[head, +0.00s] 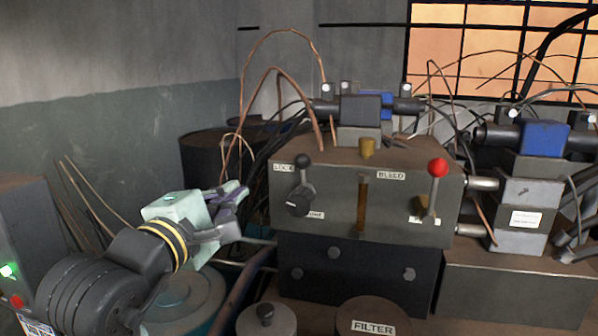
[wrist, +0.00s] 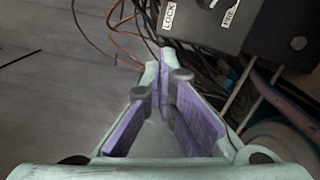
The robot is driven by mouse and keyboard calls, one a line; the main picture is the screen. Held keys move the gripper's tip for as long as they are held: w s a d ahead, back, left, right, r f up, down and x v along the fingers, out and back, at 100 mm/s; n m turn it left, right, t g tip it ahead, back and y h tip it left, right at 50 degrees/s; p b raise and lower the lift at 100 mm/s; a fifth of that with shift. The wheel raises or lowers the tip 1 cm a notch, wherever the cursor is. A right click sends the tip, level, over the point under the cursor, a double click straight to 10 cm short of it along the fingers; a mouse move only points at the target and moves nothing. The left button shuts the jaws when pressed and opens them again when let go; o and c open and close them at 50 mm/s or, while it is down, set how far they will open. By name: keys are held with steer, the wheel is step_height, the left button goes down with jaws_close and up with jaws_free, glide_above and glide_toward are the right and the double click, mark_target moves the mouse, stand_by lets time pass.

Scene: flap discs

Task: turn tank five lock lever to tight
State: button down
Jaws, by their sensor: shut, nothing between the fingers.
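A black ball-tipped lever (head: 304,178) stands nearly upright on the left front of a grey metal box (head: 330,225), rising from a round dark hub (head: 298,202). A "LOCK" label (head: 283,167) is at its upper left and a partly covered label is at its lower right. The wrist view shows the LOCK label (wrist: 169,15) and a label reading like "FREE" (wrist: 230,12), with the lever mostly out of frame. No "tank five" or "tight" marking is readable. My gripper (head: 243,191) is shut and empty, left of the box and apart from the lever; its purple-padded fingers (wrist: 165,68) meet at the tips.
A red-ball lever (head: 437,170) sits at the box's right, near a "BLEED" label (head: 391,175). Copper tubes (head: 243,100) arch behind my gripper. A round "FILTER" lid (head: 373,318) and a grey lid (head: 266,318) are in front. A dark barrel (head: 205,158) stands behind.

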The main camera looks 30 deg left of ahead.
mark_target(303, 176)
steer(key=w+p, duration=0.1)
steer(key=w, duration=0.2)
steer(key=w+p, duration=0.1)
steer(key=w, duration=0.3)
steer(key=w+r+p, duration=0.1)
steer(key=w, duration=0.2)
steer(key=shift+w, duration=0.4)
steer(key=shift+w+d, duration=0.3)
steer(key=shift+d, duration=0.4)
steer(key=shift+w+d+r+p, duration=0.15)
steer(key=shift+d+r+p, duration=0.4)
steer(key=shift+p, duration=0.7)
steer(key=shift+m+p, duration=0.3)
steer(key=shift+p, duration=0.3)
steer(key=shift+d+f, duration=0.1)
steer(key=shift+f, duration=0.2)
steer(key=shift+w, duration=0.15)
